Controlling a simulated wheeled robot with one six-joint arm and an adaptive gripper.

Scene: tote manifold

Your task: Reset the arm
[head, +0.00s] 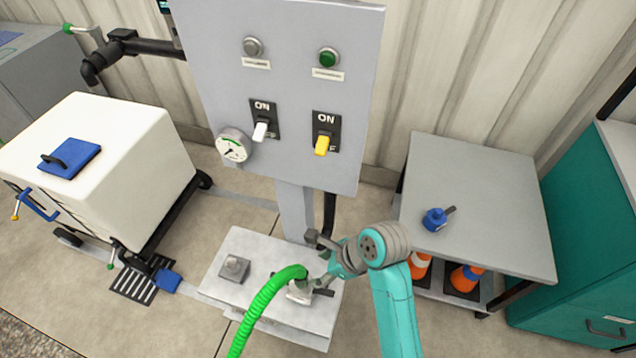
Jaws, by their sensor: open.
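My teal arm (395,305) reaches in from the bottom right. Its wrist is bent to the left over the low grey platform (235,250). My gripper (318,266) is at the left of the wrist, with its dark fingers spread apart and nothing seen between them. A green hose (262,305) curves up to a metal fitting (299,292) on the platform, close to the gripper. The wrist and fingers hide part of the platform, and I cannot tell whether a finger touches the fitting.
A grey control panel (290,185) on a post stands behind the platform, with switches and a gauge (233,146). A white tote (120,125) on a cart is left. A grey table (480,190) holding a blue fitting (436,219) is right, beside a teal cabinet (585,240).

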